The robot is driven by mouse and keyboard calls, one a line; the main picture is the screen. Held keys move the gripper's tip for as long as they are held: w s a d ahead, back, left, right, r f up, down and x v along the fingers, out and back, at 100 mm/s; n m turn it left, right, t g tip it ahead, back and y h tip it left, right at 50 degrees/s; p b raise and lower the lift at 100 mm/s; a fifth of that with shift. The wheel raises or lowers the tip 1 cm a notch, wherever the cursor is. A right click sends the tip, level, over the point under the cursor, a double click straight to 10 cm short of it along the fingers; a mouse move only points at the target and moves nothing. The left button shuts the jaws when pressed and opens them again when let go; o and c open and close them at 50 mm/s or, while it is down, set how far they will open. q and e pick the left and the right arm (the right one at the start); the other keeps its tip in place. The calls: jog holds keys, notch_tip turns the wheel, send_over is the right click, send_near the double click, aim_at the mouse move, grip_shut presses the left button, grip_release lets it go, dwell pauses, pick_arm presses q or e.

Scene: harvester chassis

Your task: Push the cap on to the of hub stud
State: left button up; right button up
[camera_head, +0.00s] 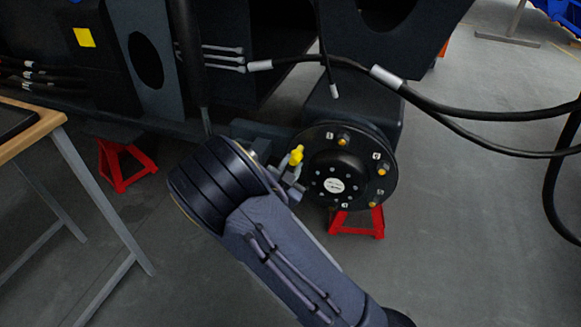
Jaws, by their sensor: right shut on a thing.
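The round black hub (349,152) stands at the centre, with a white round label in its middle. Brass-coloured studs or nuts show near its rim, at the top (343,140), right (382,171) and lower right (372,204). My right gripper (293,172) is at the hub's left edge, shut on a bright yellow cap (296,155). The cap is close to the hub face; I cannot tell whether it touches a stud. My wrist and gripper hide the hub's left edge. My left gripper is not in view.
Black hoses (440,104) cross above the hub and hang at the right. Red stands (357,221) support the chassis, another (124,165) at the left. A wooden-topped table (35,135) is at the left edge. Grey floor is free at lower right.

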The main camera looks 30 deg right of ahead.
jog(key=shift+w+d, duration=0.1)
dwell(0.3)
jog(key=shift+b+x, duration=0.35)
jog(key=shift+x, duration=1.15)
jog(key=o, duration=0.8)
jog(key=shift+o, duration=0.2)
jog(key=shift+v, duration=2.5)
